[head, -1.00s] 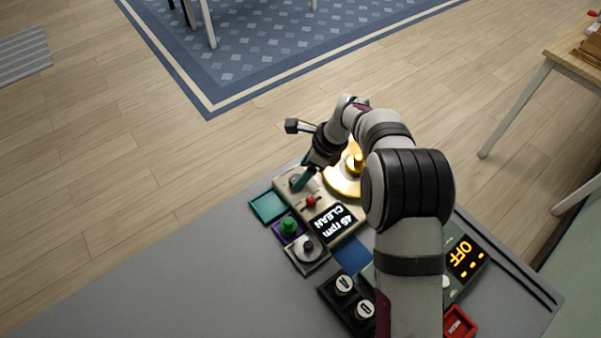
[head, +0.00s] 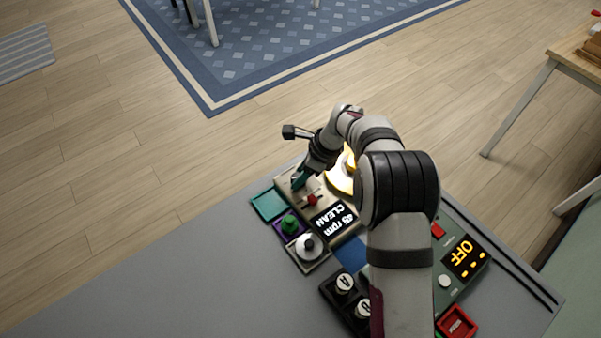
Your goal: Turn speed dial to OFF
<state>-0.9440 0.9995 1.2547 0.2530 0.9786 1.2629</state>
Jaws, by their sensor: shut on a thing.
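The beige control unit (head: 330,196) stands near the far edge of the grey table. Its screen (head: 334,219) reads "45 rpm CLEAN", turned about upside down. A small red knob (head: 312,200) sits between the screen and my gripper. My gripper (head: 298,183) points down at the unit's far left corner, its teal fingers closed around what appears to be the speed dial. The fingers mostly hide the dial, so its pointer and marks cannot be read.
The table's left is clear.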

